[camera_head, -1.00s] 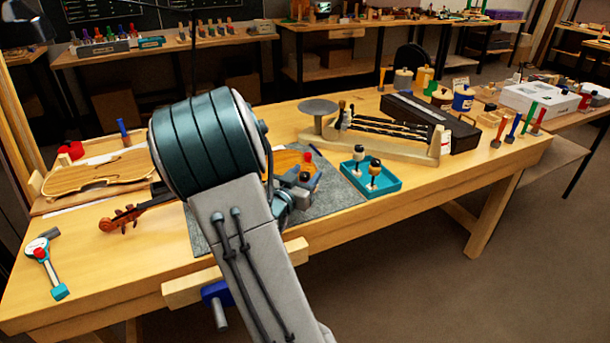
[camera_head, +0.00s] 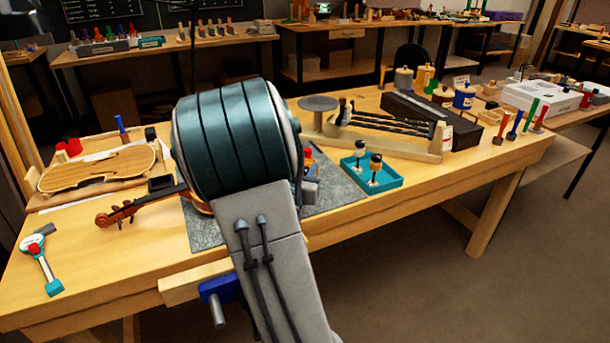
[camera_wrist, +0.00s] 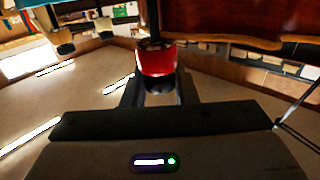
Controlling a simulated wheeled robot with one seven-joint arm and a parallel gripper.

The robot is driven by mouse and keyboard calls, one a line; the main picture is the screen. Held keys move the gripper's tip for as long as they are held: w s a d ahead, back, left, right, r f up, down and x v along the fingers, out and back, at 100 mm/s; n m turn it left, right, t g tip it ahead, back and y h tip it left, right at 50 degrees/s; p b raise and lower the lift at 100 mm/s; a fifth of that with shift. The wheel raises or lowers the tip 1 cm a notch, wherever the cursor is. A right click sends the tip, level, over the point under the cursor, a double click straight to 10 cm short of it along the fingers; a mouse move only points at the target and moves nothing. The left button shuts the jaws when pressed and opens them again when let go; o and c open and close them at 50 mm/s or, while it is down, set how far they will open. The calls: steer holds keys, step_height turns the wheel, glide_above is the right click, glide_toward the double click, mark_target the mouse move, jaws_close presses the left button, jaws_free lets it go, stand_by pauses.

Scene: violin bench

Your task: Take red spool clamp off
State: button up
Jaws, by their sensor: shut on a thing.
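In the wrist view, my gripper (camera_wrist: 158,90) is shut on the red spool clamp (camera_wrist: 157,62), which has a red pad and a dark screw above it. The red-brown violin body (camera_wrist: 225,20) is close beside the clamp at the top right; I cannot tell whether they still touch. In the head view, my arm hides my gripper and most of the violin. The violin's scroll (camera_head: 118,216) sticks out to the left. A small red part (camera_head: 308,153) shows at the arm's right edge; I cannot tell if it is this clamp.
A violin plate (camera_head: 95,170) lies at the left. Free bench surface lies around the white-and-teal tool (camera_head: 40,262).

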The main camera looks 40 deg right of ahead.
steer(key=shift+n+t+y+b, duration=0.4)
steer(key=shift+t, duration=0.1)
steer(key=o, duration=1)
